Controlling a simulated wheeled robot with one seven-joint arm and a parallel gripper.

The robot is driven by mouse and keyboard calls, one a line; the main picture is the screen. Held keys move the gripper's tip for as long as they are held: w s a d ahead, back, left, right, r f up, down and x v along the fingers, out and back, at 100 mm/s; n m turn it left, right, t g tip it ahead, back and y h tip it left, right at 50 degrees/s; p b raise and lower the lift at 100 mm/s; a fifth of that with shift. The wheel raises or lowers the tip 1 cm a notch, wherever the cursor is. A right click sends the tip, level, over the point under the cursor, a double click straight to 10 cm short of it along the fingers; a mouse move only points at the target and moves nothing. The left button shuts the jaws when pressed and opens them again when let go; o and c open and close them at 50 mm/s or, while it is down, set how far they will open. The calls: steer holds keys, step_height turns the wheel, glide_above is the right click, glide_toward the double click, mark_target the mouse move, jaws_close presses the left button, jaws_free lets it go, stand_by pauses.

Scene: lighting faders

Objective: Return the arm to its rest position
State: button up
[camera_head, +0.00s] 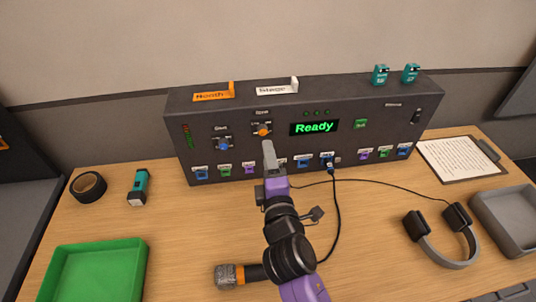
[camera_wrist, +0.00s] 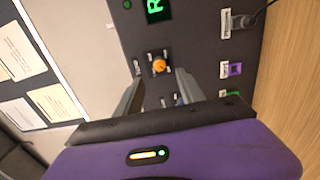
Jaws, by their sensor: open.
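My gripper (camera_head: 268,150) is in front of the dark control panel (camera_head: 205,111), just below an orange knob (camera_head: 263,131). In the wrist view my gripper (camera_wrist: 158,90) has its two grey fingers apart, with nothing held between them. The orange knob (camera_wrist: 159,65) shows just beyond the fingertips; I cannot tell whether they touch it. My purple and black arm reaches up from the bottom of the head view over the table. The panel's display reads "Ready" in green.
A microphone (camera_head: 229,275) lies left of my arm. A green tray (camera_head: 95,275), black tape roll (camera_head: 88,186) and teal flashlight (camera_head: 139,187) are at left. Headphones (camera_head: 440,245), a grey tray (camera_head: 505,220) and a clipboard (camera_head: 460,157) are at right. A black cable (camera_head: 338,215) runs right of my arm.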

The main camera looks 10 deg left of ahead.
stand_by(0.3)
steer(key=s+d+m+g+h, duration=0.1)
steer(key=s+d+m, duration=0.6)
steer(key=s, duration=0.7)
steer(key=s+d+f+m+h, duration=0.1)
steer(key=s+d+m, duration=0.6)
steer(key=s, duration=0.8)
steer(key=s+d+f+m+g+h, duration=0.1)
steer(key=s+d+m+h, duration=0.2)
steer(key=s+d+m, duration=0.4)
steer(key=s+d, duration=0.5)
steer(key=s, duration=0.2)
steer(key=shift+s+g, duration=0.2)
steer(key=shift+g, duration=0.1)
